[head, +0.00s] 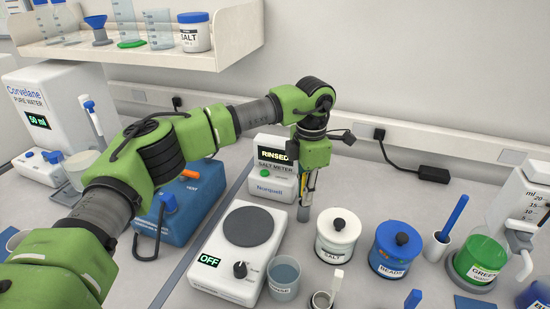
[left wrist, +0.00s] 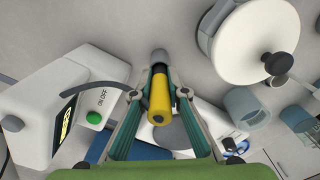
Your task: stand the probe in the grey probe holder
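The probe is a yellow rod with a black band and a grey lower end. In the left wrist view the probe (left wrist: 158,105) lies between the fingers of my left gripper (left wrist: 161,88), which are closed in on it. In the head view my left gripper (head: 306,190) holds the probe (head: 312,181) about upright, just right of the salt meter. My right gripper is out of view.
The salt meter (head: 272,172) reads RINSED. A hotplate (head: 238,262) marked OFF, a rinse beaker (head: 284,278), a white salt jar (head: 337,236) and a blue bead jar (head: 397,250) stand close around. A strip of bench behind the jars is clear.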

